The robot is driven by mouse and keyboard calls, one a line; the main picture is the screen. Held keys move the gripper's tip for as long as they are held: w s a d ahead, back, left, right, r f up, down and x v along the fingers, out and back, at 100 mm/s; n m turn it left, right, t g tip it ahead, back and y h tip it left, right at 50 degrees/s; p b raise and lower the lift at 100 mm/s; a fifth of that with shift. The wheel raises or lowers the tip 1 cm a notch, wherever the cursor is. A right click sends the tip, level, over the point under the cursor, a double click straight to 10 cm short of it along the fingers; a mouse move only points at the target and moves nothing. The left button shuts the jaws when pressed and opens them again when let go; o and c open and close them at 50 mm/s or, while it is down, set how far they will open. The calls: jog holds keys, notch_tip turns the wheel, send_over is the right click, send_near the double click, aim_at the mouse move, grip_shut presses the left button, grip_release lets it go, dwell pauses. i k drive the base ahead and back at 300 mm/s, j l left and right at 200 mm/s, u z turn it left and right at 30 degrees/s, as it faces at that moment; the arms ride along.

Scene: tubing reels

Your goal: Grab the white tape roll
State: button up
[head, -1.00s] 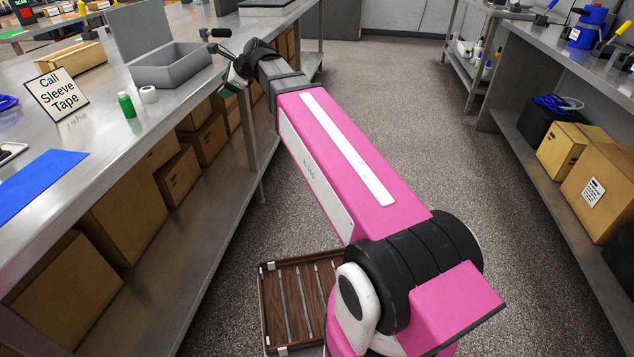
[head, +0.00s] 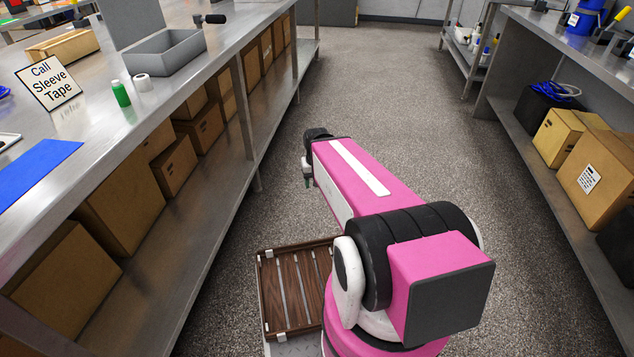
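The white tape roll (head: 142,82) stands on the left metal bench, just right of a green bottle with a white cap (head: 121,93). A sign reading "Call Sleeve Tape" (head: 48,83) is to their left. My gripper (head: 307,178) is small and dark at the far end of my pink arm, over the aisle floor. It is well to the right of the bench edge and apart from the roll.
A grey open bin (head: 165,58) stands behind the roll on the bench (head: 100,150). A blue mat (head: 35,168) lies nearer. Cardboard boxes fill the lower shelf. A slatted wooden tray (head: 292,292) is beside my arm's base. The aisle floor (head: 400,110) is clear.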

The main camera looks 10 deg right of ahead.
aim_at(143, 82)
jog(key=u, duration=1.3)
